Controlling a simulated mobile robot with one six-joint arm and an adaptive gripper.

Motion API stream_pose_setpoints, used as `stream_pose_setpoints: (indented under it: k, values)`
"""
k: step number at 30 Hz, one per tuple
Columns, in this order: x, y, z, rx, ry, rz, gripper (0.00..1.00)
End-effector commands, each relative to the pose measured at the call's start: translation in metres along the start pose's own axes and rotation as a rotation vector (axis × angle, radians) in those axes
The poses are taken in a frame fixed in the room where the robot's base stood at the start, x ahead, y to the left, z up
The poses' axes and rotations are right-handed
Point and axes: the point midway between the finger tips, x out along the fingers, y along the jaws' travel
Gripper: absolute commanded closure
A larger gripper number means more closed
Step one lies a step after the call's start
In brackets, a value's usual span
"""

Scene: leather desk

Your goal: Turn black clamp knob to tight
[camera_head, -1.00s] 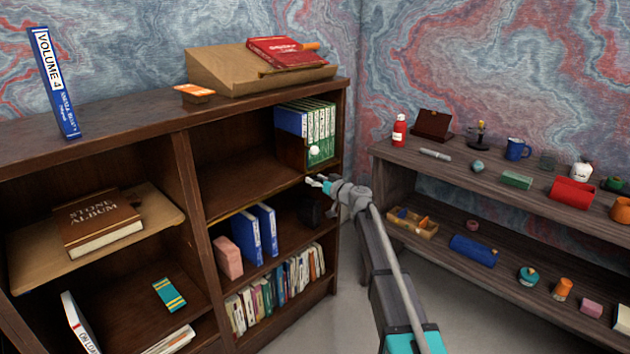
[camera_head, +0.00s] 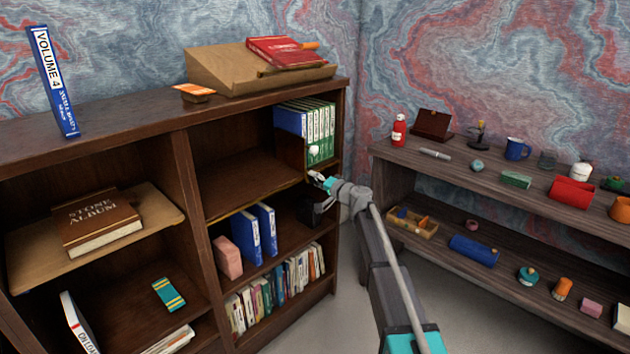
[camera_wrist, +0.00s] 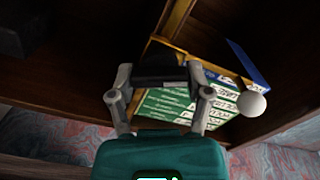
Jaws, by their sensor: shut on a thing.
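In the wrist view the black clamp knob (camera_wrist: 160,68) is a dark block between the fingertips of my gripper (camera_wrist: 159,84). The fingers are shut on it from both sides. In the head view my gripper (camera_head: 318,179) is at the right front edge of the middle shelf, below the row of binders. The knob cannot be made out clearly there, and its turn marks are not readable in either view.
A dark bookend with a white ball (camera_head: 314,151) stands by the green-and-white binders (camera_head: 322,128) above my gripper; the ball is close right in the wrist view (camera_wrist: 251,104). A black object (camera_head: 310,211) sits below. The bookcase's right upright (camera_head: 338,140) is near.

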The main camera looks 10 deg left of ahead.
Motion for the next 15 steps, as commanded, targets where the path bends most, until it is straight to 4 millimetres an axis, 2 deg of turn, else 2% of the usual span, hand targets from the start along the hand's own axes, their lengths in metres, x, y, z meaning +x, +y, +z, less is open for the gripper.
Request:
stream_pose_setpoints:
  k: [6,15]
  values:
    - [-0.0008,0.0025,-0.0025,0.194,0.006,0.003,0.83]
    - [-0.001,0.0035,-0.0026,0.376,0.007,0.002,0.83]
